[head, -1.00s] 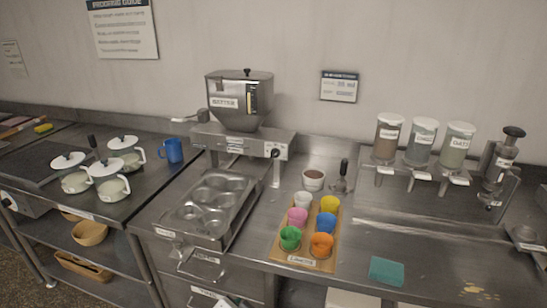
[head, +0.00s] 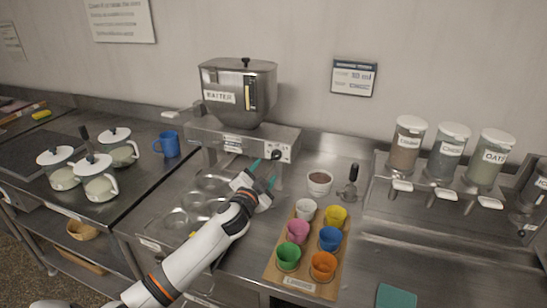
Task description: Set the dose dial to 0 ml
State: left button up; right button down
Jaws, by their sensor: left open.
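The batter dispenser (head: 240,88) is a steel hopper labelled BATTER on a steel base (head: 222,139) at the back of the counter. The dose dial (head: 277,154) is a small dark knob at the right end of the base's front; its setting is too small to read. My left gripper (head: 264,172) is open, with teal fingertips just below and beside the dial. Whether a fingertip touches the dial cannot be told. My left arm covers part of the muffin tin (head: 190,206). My right gripper is not in view.
A wooden board (head: 274,272) with several coloured cups stands right of my arm. A bowl of brown stuff (head: 319,182) is behind it. A blue mug (head: 167,144) and lidded white pots (head: 100,184) are at left.

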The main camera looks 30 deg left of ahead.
aim_at(274, 158)
pick_arm(q)
jog(key=x, duration=0.4)
jog(key=shift+f, duration=0.15)
jog(key=x, duration=0.2)
jog(key=shift+w+p, duration=0.3)
jog(key=shift+w, duration=0.05)
jog(key=shift+w+a, duration=0.1)
jog(key=shift+w, duration=0.55)
jog(key=shift+w+a, duration=0.15)
jog(key=shift+w, duration=0.15)
jog(key=c, duration=1)
jog(key=shift+o, duration=0.2)
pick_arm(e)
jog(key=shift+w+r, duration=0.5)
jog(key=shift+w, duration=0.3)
